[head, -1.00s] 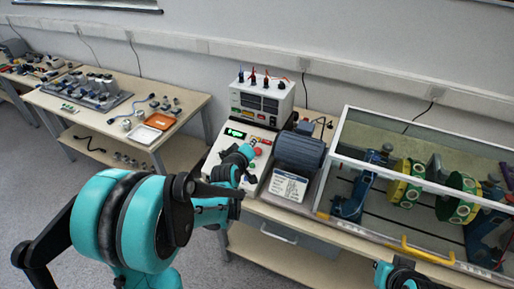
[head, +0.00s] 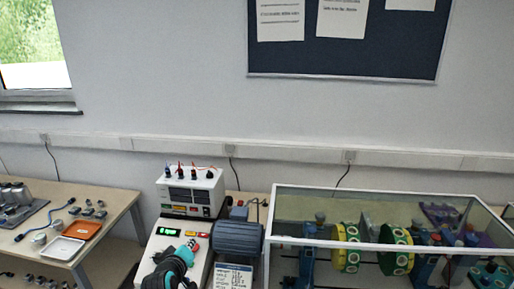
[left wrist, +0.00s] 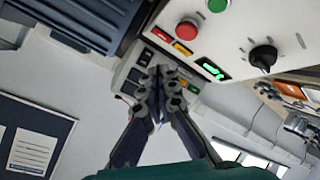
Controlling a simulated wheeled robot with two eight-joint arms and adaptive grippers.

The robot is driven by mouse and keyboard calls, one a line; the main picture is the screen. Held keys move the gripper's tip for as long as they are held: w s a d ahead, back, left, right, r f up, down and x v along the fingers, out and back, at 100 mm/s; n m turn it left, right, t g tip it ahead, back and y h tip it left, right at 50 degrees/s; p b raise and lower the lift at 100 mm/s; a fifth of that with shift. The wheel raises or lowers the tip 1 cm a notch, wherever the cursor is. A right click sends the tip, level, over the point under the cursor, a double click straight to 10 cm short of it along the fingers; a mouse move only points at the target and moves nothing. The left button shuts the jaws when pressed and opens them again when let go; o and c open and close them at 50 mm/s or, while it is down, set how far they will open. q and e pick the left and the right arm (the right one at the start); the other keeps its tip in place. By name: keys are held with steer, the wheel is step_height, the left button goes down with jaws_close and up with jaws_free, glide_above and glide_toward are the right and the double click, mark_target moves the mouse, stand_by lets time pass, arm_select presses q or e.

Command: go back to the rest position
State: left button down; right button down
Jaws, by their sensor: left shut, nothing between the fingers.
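My left gripper (head: 188,246) shows low in the head view, in front of the sloped control panel (head: 160,255). In the left wrist view its two dark fingers (left wrist: 163,82) are closed together with nothing between them. Beyond them that view shows the panel face with a red button (left wrist: 187,30), a green button (left wrist: 218,5), a lit green display (left wrist: 213,70) and a black knob (left wrist: 263,57). I cannot tell whether the fingertips touch the panel. My right gripper is not in view.
A white power unit (head: 192,193) with plugs stands behind the panel. A grey motor (head: 238,238) and a clear-walled enclosure (head: 285,213) with green-yellow discs (head: 397,250) stand to the right. A side table (head: 110,203) with an orange tray (head: 82,229) is at left.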

arm_select(q)
steer(key=s+d+m+g, duration=0.2)
steer(key=s+m, duration=0.1)
steer(key=s, duration=0.5)
steer(key=s+d+f+m+g, duration=0.1)
steer(key=s+d+m+g, duration=0.1)
steer(key=s, duration=0.7)
steer(key=s+d+f+m+g, duration=0.1)
steer(key=s+d+m+g, duration=0.1)
steer(key=s, duration=0.7)
steer(key=shift+s+d+f+m, duration=0.2)
steer(key=shift+d+m, duration=0.35)
steer(key=shift+m, duration=0.65)
